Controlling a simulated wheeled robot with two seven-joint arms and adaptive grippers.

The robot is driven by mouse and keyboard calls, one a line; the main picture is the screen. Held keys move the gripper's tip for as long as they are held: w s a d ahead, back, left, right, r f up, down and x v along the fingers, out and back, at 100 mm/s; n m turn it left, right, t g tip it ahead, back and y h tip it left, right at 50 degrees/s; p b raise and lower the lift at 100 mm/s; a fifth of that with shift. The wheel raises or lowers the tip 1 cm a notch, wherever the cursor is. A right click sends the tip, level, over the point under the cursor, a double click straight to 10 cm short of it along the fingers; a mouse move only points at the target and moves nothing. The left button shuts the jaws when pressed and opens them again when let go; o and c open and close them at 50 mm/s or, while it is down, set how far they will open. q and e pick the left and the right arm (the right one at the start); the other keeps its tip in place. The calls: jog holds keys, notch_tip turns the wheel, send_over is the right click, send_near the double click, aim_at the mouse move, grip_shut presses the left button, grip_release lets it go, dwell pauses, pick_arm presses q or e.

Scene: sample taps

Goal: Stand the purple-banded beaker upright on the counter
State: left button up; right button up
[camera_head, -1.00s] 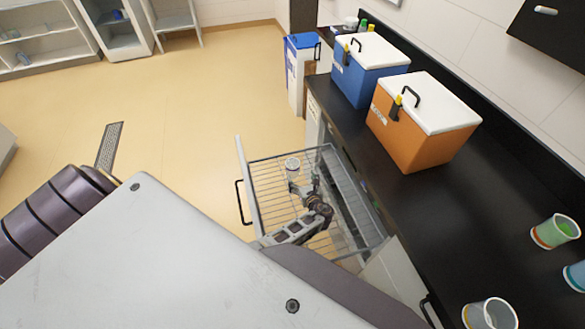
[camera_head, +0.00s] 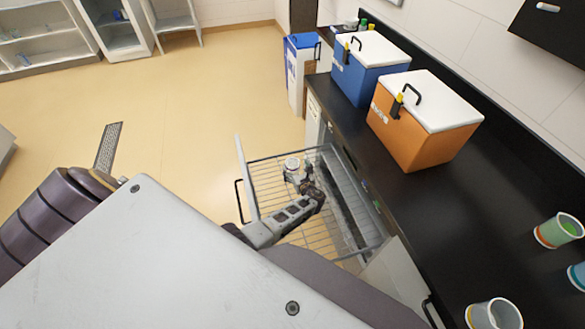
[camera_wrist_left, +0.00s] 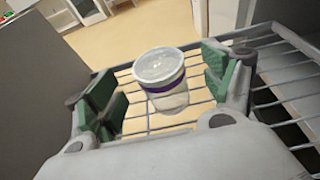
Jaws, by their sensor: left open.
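The purple-banded beaker (camera_head: 291,164) is inside the pulled-out wire drawer (camera_head: 267,197). In the left wrist view the beaker (camera_wrist_left: 166,97) has a pale, flat-looking round end facing up, with the purple band just below it. I cannot tell whether that end is a lid or the base. My left gripper (camera_head: 295,175) is open at the beaker. In the wrist view its green-padded fingers (camera_wrist_left: 160,88) stand on either side of the beaker, with gaps visible. The black counter (camera_head: 440,215) lies to the right of the drawer. My right gripper is not in view.
An orange cooler box (camera_head: 410,135) and a blue cooler box (camera_head: 355,80) stand on the counter. A green cup (camera_head: 557,231), a pale cup (camera_head: 493,314) and a blue cup (camera_head: 577,275) are at its near right. The counter's middle is clear.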

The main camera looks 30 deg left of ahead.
aim_at(294, 166)
pick_arm(q)
jog(key=shift+b+x, duration=0.7)
jog(key=shift+x, duration=1.95)
jog(key=shift+s+f, duration=0.15)
jog(key=shift+s, duration=0.05)
jog(key=c, duration=1)
